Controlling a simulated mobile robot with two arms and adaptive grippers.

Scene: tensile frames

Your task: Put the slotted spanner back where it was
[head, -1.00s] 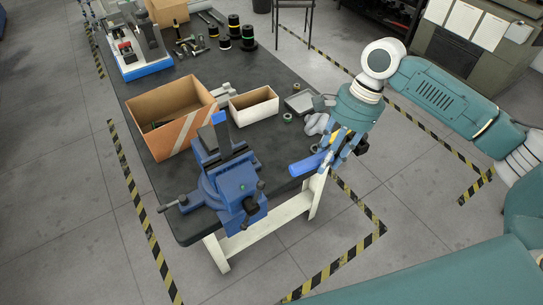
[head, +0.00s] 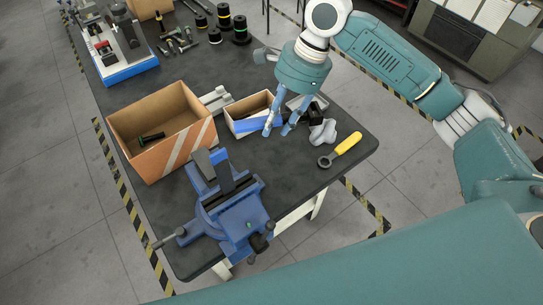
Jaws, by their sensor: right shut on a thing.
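My right gripper (head: 278,131) is above the far part of the workbench, in front of the small white-sided box. It is shut on a blue-handled tool (head: 255,126), which sticks out to the left across the front of that box. The tool's other end is hidden by the gripper, so I cannot tell if it is the slotted spanner. A yellow-handled tool (head: 345,145) with a dark round ring head lies on the bench near its right corner, apart from the gripper. My left gripper is not in view.
A blue vise (head: 235,215) stands at the bench's near end. An open cardboard box (head: 140,161) holds a dark tool. The small box (head: 235,107) stands beside it, and grey lumpy pieces (head: 323,131) lie right of the gripper. The bench (head: 290,175) is clear right of the vise.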

